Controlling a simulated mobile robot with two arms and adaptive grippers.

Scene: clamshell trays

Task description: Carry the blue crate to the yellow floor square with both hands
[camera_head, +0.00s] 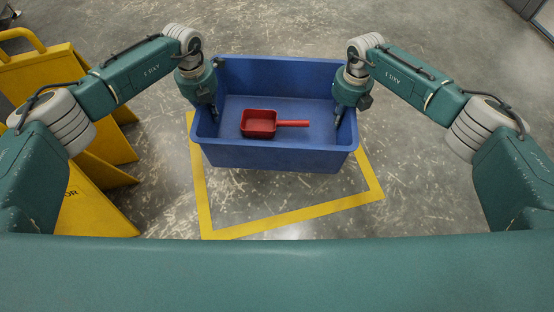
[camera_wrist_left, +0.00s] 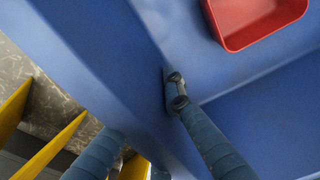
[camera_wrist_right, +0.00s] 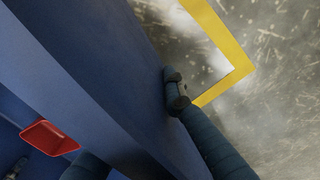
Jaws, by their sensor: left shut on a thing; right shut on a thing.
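The blue crate (camera_head: 277,157) is an open bin with a red scoop-like tray with a handle (camera_head: 262,123) lying inside. My left gripper (camera_head: 212,112) is shut on the crate's left wall, and the wall (camera_wrist_left: 120,60) fills much of the left wrist view. My right gripper (camera_head: 340,118) is shut on its right wall (camera_wrist_right: 95,75). The yellow floor square (camera_head: 292,216) is a taped outline. The crate overlaps its far part and hides its far edge; the near edge shows in front. I cannot tell whether the crate's base touches the floor.
Several yellow folding floor signs (camera_head: 85,210) stand at the left, close to my left arm. The grey scuffed floor (camera_head: 430,200) is clear at the right and behind the crate. A dark cabinet edge (camera_head: 540,15) shows at the far right.

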